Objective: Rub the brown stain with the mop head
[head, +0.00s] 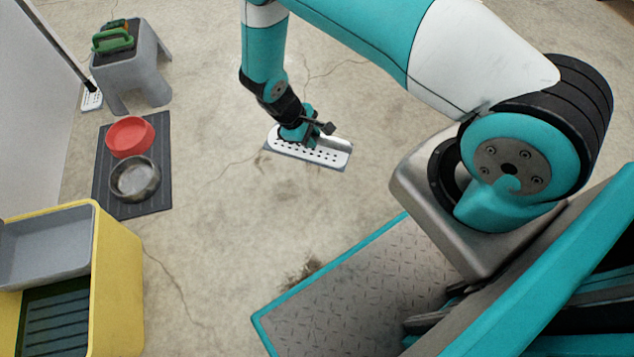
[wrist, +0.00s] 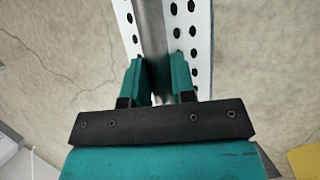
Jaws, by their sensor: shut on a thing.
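The mop head (head: 335,155) is a white flat plate with rows of dark holes and a grey bar along its middle. In the wrist view, the two teal fingers of my gripper (wrist: 160,82) stand either side of the bar, with the mop head (wrist: 196,45) beyond. A dark brown stain (head: 302,271) lies on the floor nearer my base, well apart from the mop head.
At left, a grey stool (head: 130,75) bears a green thing (head: 113,38). A dark mat (head: 150,208) holds a red bowl (head: 130,135) and a metal bowl (head: 135,179). A yellow cabinet (head: 120,285) stands at lower left. The cracked concrete floor between is clear.

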